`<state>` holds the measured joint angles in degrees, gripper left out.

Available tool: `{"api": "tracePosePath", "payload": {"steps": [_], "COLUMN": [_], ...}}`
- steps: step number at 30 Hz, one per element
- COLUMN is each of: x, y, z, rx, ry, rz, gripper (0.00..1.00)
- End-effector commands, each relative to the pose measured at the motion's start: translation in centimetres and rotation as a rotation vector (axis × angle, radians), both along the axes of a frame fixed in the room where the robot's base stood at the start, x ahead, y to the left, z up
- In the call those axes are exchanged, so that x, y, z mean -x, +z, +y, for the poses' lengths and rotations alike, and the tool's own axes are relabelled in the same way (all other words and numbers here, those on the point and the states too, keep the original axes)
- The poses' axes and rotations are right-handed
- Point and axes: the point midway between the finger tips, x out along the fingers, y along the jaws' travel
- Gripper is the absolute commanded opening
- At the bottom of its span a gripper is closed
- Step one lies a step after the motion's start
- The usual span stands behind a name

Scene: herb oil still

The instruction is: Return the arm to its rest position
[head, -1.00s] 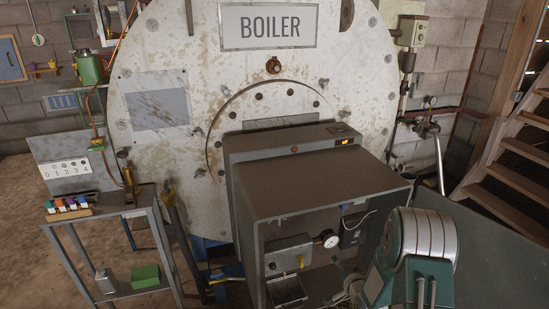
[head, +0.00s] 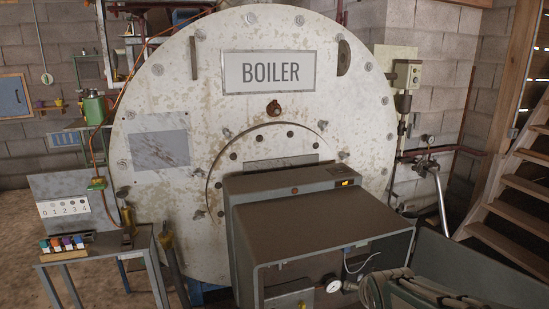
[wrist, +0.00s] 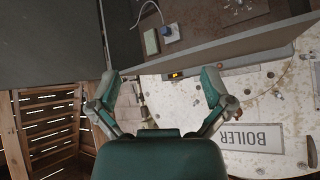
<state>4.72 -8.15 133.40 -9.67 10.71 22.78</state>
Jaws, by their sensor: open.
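My gripper (wrist: 160,88) shows in the wrist view with its two green and grey fingers spread apart and nothing between them. Part of my arm (head: 440,292) is at the lower right edge of the head view, in front of the grey control box. The gripper itself cannot be made out clearly there. In the wrist view the scene appears upside down, with the boiler (wrist: 285,98) to the right and the box's dark panel (wrist: 220,48) beyond the fingers.
The boiler (head: 155,105) fills the middle of the head view. The grey control box (head: 330,230) juts out before it. A small table (head: 95,252) with coloured blocks (head: 62,245) stands left. Wooden stairs (head: 515,215) and a pipe valve (head: 425,166) are right.

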Motion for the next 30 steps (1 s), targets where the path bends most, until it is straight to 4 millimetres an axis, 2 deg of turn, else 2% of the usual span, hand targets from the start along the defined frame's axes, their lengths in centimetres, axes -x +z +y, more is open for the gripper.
{"api": "tracePosePath", "payload": {"steps": [1,6,12,16,21,30], "x": [1.6,7.2,14.2,17.9,20.1,20.2], "y": [1.1,3.1,4.4,4.6,4.5,4.5], "z": [0.4,1.5,2.9,3.7,4.1,4.2], "rx": [0.014,0.054,0.086,0.096,0.100,0.100], "ry": [0.015,0.079,0.179,0.244,0.286,0.289], "rz": [0.013,0.100,0.198,0.249,0.284,0.288], "gripper": [1.00,1.00,1.00,1.00,1.00,1.00]}}
